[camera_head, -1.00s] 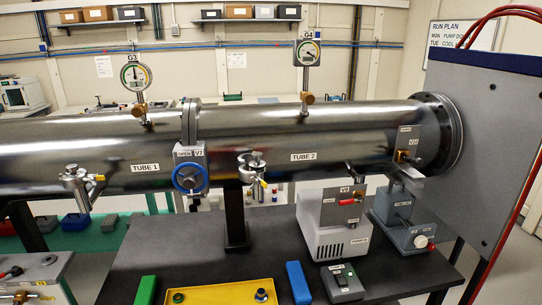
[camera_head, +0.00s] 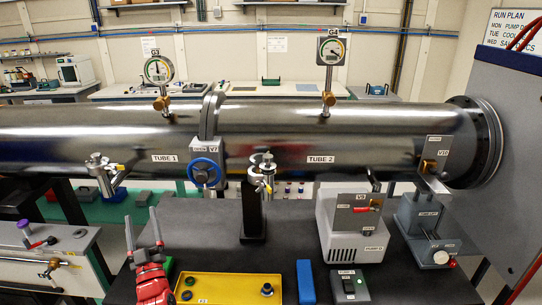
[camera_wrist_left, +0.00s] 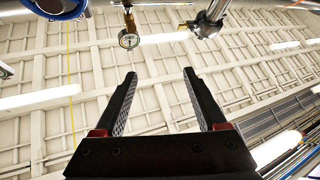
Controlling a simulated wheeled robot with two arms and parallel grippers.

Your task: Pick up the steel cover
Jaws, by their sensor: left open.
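I cannot make out with certainty which part is the steel cover. A long steel tube line, TUBE 1 (camera_head: 110,135) and TUBE 2 (camera_head: 370,130), runs across the head view. My left gripper (camera_head: 141,214) is at the lower left of the head view, red with dark fingers pointing up. It stands in front of the table's left part, below the tube. In the left wrist view it (camera_wrist_left: 159,73) is open, with nothing between its fingers. My right gripper is not in view.
On the dark table (camera_head: 215,230) are a yellow tray (camera_head: 225,293) with small fittings, a blue block (camera_head: 305,282), a switch box (camera_head: 349,286) and a grey pump (camera_head: 350,235). Two clamp-like fittings (camera_head: 103,172) (camera_head: 263,172) hang at the tube. A grey cabinet (camera_head: 505,150) closes off the right.

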